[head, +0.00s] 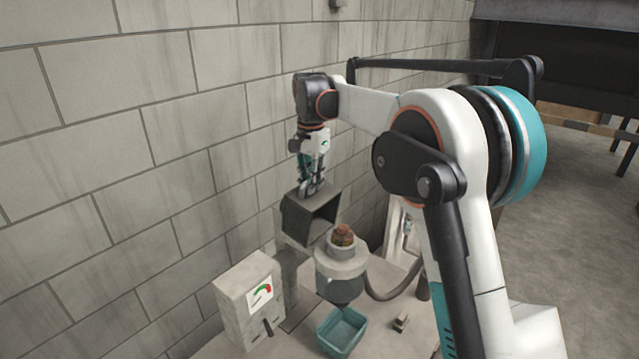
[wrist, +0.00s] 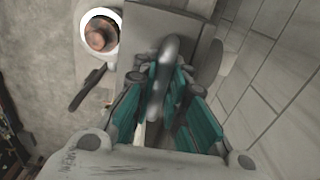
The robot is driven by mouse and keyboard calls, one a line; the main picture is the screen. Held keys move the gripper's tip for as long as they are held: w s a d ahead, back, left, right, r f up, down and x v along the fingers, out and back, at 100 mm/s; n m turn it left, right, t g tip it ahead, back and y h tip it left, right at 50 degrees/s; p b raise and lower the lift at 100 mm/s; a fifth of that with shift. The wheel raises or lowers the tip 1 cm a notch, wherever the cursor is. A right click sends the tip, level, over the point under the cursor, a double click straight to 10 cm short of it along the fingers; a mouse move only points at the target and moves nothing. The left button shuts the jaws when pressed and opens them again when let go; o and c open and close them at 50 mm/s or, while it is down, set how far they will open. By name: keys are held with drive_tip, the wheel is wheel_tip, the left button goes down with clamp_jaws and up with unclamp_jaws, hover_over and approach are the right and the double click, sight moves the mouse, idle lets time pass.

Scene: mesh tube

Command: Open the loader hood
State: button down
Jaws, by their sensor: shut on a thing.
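The loader hood (head: 318,207) is a grey box-like cover in the head view. It is tilted up behind the round loader (head: 341,262), with its dark hollow inside facing right and toward me. The loader's mouth is uncovered, with a reddish-brown lump (head: 343,236) in it. My gripper (head: 311,190) is at the hood's top, pointing down. In the wrist view my gripper (wrist: 163,85) has its teal fingers closed around a rounded grey handle (wrist: 172,48) on the hood (wrist: 140,62). The fingers hide part of the handle.
A grey box with a gauge label (head: 261,291) stands at front left. A teal bin (head: 341,332) sits under the loader. A block wall (head: 130,150) runs close along the left. A hose (head: 398,290) curves away at the right. Open floor (head: 585,220) lies far right.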

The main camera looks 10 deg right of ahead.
drive_tip(key=shift+w+a+f, duration=0.1)
drive_tip(key=shift+w+a, duration=0.35)
drive_tip(key=shift+w, duration=0.05)
drive_tip(key=c, duration=1.9)
unclamp_jaws()
wheel_tip(320, 180, up, 12)
drive_tip(key=shift+c, duration=0.2)
